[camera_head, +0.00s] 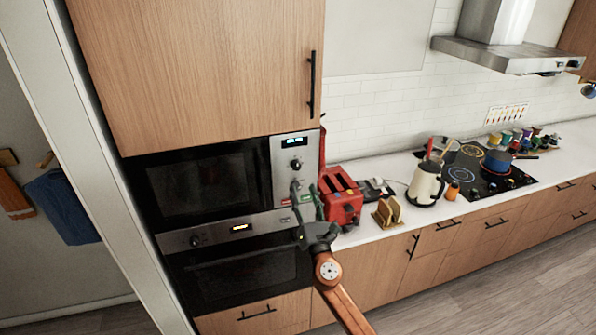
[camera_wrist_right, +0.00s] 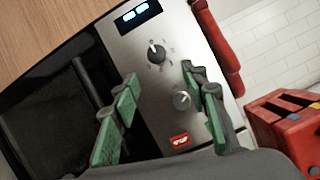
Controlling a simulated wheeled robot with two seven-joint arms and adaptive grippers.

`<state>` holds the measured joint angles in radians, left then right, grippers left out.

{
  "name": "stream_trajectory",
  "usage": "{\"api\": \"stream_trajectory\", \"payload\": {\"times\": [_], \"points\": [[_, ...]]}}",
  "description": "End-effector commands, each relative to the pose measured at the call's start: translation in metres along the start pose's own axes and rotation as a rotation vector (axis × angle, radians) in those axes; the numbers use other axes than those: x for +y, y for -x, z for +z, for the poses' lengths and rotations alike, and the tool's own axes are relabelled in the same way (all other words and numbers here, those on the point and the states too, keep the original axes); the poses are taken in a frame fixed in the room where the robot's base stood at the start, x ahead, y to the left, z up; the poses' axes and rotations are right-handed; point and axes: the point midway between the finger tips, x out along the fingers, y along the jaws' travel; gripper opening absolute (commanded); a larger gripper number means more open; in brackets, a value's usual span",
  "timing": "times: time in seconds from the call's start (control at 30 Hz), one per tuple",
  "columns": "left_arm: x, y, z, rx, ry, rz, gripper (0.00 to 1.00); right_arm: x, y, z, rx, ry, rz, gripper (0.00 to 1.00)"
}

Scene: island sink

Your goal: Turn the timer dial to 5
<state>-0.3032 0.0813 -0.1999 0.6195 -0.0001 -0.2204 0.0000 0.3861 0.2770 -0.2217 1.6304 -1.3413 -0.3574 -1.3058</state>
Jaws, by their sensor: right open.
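The microwave (camera_head: 205,182) is built into the wooden cabinet, with a silver control panel (camera_head: 282,155) on its right side. The panel has a lit display (camera_wrist_right: 138,13), an upper dial (camera_wrist_right: 156,54) with marks around it, a lower silver dial (camera_wrist_right: 182,100) and a red button (camera_wrist_right: 180,140). The upper dial also shows in the head view (camera_head: 295,164). I cannot read which dial is the timer. My right gripper (camera_head: 307,193) is open in front of the lower panel. In the wrist view its green-padded fingers (camera_wrist_right: 160,100) stand apart, with the lower dial seen between them. My left gripper is not in view.
A red toaster (camera_head: 342,199) stands on the counter just right of the panel, close to my right gripper. An oven (camera_head: 245,262) sits below the microwave. A kettle (camera_head: 425,185), a bread rack (camera_head: 387,214) and a cooktop (camera_head: 470,172) are farther right.

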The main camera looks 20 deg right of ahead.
Motion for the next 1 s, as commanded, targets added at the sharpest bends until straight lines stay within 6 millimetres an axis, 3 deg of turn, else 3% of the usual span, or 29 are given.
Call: {"api": "stream_trajectory", "payload": {"times": [0.5,0.93,1.0], "points": [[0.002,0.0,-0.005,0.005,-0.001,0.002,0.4,0.003,-0.067,0.005,-0.009,0.014,0.003,0.41],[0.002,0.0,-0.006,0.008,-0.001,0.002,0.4,0.003,-0.078,0.005,-0.008,0.012,0.003,0.41],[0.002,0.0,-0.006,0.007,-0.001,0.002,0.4,0.003,-0.078,0.005,-0.008,0.012,0.003,0.36]]}}
